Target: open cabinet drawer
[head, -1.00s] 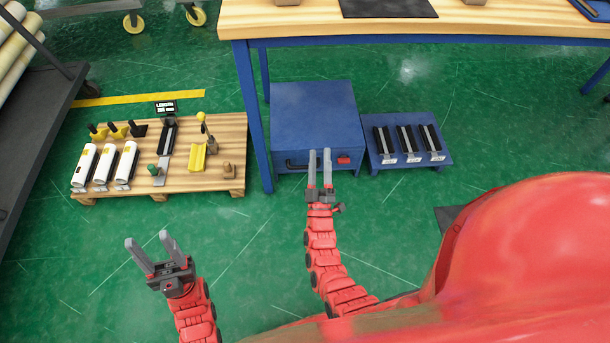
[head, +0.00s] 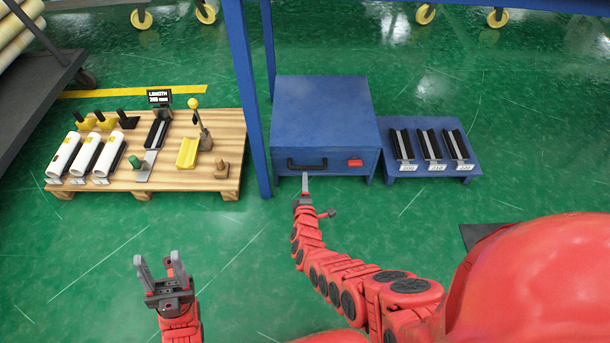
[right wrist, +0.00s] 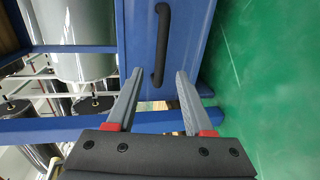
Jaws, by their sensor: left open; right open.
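The blue cabinet (head: 322,115) stands on the floor right of the blue table leg. Its front drawer looks shut and carries a black bar handle (head: 307,164) at the left and a red block (head: 354,162) at the right. In the right wrist view the handle (right wrist: 161,45) runs upright in the picture, ahead of the fingers. My right gripper (head: 305,177) is just in front of the handle. In the right wrist view its open fingers (right wrist: 157,95) lie on either side of the handle's line, with the lower handle end near the fingertips; contact cannot be told. My left gripper (head: 160,268) is open and empty over the floor.
A wooden pallet (head: 215,185) with white rolls and yellow tools lies left of the cabinet. A low blue stand (head: 433,160) with black holders is at its right. The blue table leg (head: 247,100) rises close by the cabinet's left side. Green floor in front is clear.

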